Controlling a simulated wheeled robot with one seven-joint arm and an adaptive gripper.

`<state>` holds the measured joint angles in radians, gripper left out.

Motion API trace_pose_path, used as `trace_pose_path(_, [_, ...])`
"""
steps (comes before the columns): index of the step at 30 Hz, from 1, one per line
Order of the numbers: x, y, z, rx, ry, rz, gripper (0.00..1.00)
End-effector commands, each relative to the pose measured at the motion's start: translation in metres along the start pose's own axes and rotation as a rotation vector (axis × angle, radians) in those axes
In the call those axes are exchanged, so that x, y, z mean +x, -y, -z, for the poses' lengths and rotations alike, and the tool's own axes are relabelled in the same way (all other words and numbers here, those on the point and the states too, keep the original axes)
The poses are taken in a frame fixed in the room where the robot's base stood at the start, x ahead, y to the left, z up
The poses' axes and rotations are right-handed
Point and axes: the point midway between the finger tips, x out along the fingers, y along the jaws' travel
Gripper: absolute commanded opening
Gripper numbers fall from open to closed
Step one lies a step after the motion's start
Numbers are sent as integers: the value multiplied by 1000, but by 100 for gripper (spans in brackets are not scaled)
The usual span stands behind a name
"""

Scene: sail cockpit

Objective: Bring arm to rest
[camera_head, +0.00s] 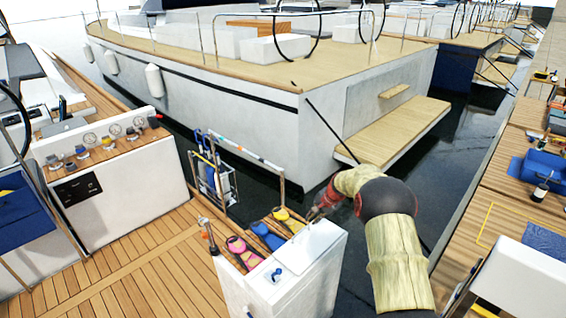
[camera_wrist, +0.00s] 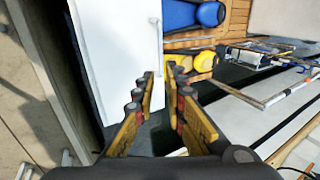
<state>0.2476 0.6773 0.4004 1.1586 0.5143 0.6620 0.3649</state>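My arm (camera_head: 393,248) reaches up from the lower right in the head view and bends left over the white console. My gripper (camera_head: 318,212) is at the console's far right corner and looks small and partly blurred there. In the wrist view my gripper (camera_wrist: 160,80) shows two yellow and dark fingers with a narrow gap between them. Nothing is held in the gap. The white console top (camera_wrist: 112,50) lies beyond the left finger, and a yellow item (camera_wrist: 197,64) lies just beyond the right finger. I cannot tell whether the fingers touch anything.
Dark water lies right of the console. A moored boat (camera_head: 230,110) is beyond. Wooden deck (camera_head: 130,265) at left is clear.

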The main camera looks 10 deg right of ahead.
Motion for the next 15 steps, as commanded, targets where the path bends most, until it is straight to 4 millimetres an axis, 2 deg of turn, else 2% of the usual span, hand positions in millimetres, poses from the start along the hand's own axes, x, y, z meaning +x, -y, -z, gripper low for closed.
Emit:
trace_pose_path(3, [0, -3, -3, -44, 12, -11, 12])
trace_pose_path(5, [5, -15, -11, -66, 30, -35, 12])
trace_pose_path(10, [12, -59, -44, -129, 103, -119, 12])
trace_pose_path(15, [-26, -86, -85, -234, 157, -190, 12])
